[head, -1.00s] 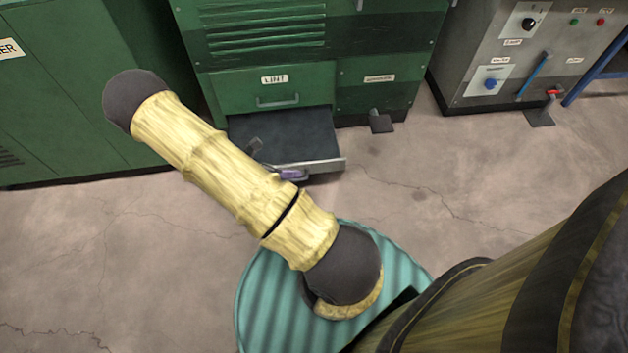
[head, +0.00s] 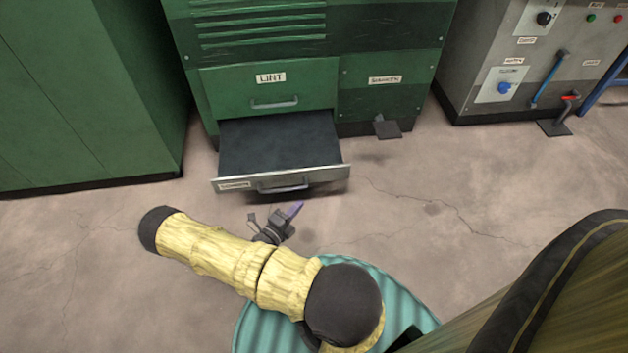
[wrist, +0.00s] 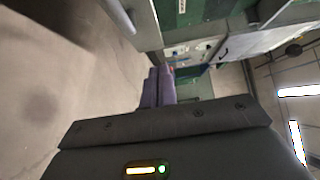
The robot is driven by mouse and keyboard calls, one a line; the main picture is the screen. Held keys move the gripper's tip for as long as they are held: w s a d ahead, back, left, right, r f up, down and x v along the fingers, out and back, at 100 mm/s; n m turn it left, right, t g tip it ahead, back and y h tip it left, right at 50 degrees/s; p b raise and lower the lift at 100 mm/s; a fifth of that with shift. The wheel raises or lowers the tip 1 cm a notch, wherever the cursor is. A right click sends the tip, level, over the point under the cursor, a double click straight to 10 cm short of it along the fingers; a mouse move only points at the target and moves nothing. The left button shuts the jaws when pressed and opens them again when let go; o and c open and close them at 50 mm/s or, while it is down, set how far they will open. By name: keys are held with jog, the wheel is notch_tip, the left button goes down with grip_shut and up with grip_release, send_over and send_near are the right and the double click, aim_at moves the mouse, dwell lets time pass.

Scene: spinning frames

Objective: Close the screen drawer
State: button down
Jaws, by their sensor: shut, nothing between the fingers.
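The low drawer (head: 331,176) under the LINT panel is pulled out, its dark flat inside showing. Its light metal front has a bar handle (head: 284,186) and a small label at the left, too small to read surely. My gripper (head: 297,208) is in front of and just below the handle, apart from it, with purple fingers together and nothing held. In the wrist view the purple fingers (wrist: 158,87) are shut side by side. A metal front with a handle (wrist: 124,17), likely the drawer's, shows at the upper left there.
The green machine (head: 262,45) carries a shut LINT panel (head: 305,88) above the drawer. A foot pedal (head: 387,128) sticks out at its right. A green cabinet (head: 90,90) stands at left, a grey control box (head: 490,60) at right. The floor in front is clear.

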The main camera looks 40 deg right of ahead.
jog(key=b, duration=0.5)
send_near(322, 169)
jog(key=s+d, duration=0.2)
jog(key=d, duration=0.1)
jog(key=w+d+b, duration=0.2)
jog(key=shift+w+f+b, duration=0.3)
jog(key=shift+w, duration=0.05)
jog(key=shift+w+d+r, duration=0.2)
jog(key=shift+w, duration=0.25)
